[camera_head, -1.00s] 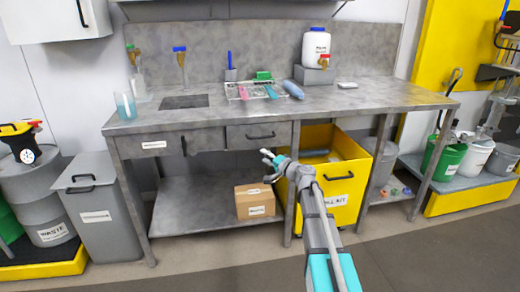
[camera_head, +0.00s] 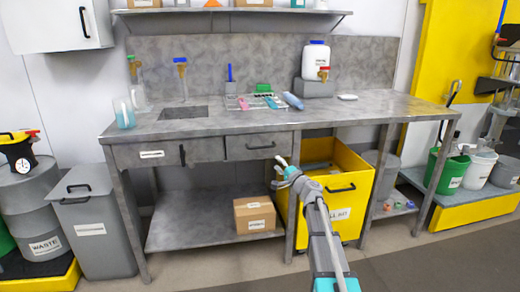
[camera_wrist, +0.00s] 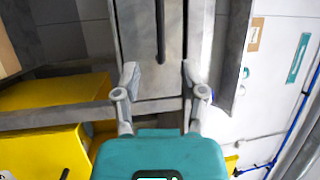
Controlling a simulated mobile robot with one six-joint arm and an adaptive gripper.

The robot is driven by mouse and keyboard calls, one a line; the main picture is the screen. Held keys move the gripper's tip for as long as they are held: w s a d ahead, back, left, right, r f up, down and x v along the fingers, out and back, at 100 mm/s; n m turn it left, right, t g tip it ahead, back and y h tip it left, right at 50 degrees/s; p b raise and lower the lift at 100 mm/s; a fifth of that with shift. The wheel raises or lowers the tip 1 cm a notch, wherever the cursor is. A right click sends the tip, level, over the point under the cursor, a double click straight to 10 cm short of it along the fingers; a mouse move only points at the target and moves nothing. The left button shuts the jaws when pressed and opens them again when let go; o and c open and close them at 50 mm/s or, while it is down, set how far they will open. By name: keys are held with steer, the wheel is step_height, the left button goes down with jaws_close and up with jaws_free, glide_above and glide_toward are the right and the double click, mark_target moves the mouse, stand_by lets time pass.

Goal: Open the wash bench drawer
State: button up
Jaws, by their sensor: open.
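The grey wash bench (camera_head: 350,107) has a drawer (camera_head: 236,149) under its top, left of the yellow bin. The drawer looks shut, and its dark bar handle (camera_head: 261,146) is on the front. My gripper (camera_head: 280,165) is open and empty, below and right of the handle in the head view. In the wrist view, my gripper (camera_wrist: 160,76) has its two fingers spread, with the drawer front (camera_wrist: 143,50) beyond them. The handle (camera_wrist: 160,30) lies ahead between the finger lines, apart from them.
A yellow bin (camera_head: 350,205) stands under the bench, close to my arm. A cardboard box (camera_head: 255,216) sits on the lower shelf (camera_head: 190,232). A left panel with a label (camera_head: 152,154) adjoins the drawer. Bottles and tools stand on the bench top. The floor in front is clear.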

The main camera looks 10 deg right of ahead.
mark_target(261, 148)
steer(key=p+x, duration=0.2)
steer(key=x, duration=1.1)
steer(key=shift+w+a, duration=0.1)
steer(key=shift+w, duration=0.15)
jaws_close()
